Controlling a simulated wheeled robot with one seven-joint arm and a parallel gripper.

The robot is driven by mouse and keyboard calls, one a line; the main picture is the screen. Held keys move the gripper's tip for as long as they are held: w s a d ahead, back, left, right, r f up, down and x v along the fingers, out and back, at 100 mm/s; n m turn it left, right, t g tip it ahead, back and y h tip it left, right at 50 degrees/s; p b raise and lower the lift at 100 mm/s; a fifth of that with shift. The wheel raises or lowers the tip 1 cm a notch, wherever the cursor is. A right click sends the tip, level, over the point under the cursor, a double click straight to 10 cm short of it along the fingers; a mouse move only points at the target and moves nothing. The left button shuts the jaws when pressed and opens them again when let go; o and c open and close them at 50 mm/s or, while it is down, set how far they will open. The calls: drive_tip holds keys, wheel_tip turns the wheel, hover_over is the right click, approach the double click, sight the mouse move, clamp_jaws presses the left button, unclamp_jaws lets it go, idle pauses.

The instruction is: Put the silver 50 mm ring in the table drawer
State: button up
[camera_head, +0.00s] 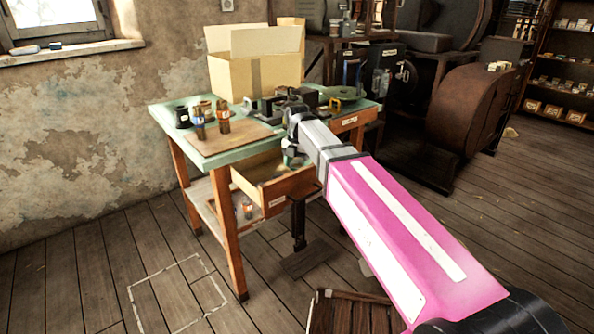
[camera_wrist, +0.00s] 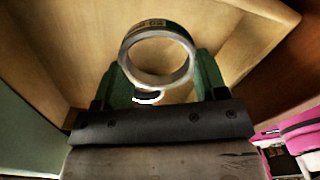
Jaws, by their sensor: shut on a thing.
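The silver ring (camera_wrist: 158,29) is between the green fingers of my gripper (camera_wrist: 160,80) in the wrist view, with its opening facing the camera. My gripper is shut on it. The open table drawer (camera_wrist: 245,50) with its pale wooden walls lies around and behind the ring in that view. In the head view the drawer (camera_head: 290,190) is pulled out below the green tabletop, and my gripper (camera_head: 291,158) is over it. The ring cannot be made out there. A small white crescent (camera_wrist: 148,98) shows below the ring; I cannot tell what it is.
The green table (camera_head: 195,158) carries a cardboard box (camera_head: 250,78), a brown board (camera_head: 232,142), small bottles and dark metal parts. A second drawer (camera_head: 350,121) at the right is shut. A slatted wooden crate (camera_head: 345,312) stands on the floor in front.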

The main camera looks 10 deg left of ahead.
drive_tip(key=shift+f, duration=1.4)
drive_tip(key=shift+f, duration=0.1)
drive_tip(key=o, duration=0.9)
wheel_tip(320, 180, up, 12)
drive_tip(key=shift+r, duration=0.15)
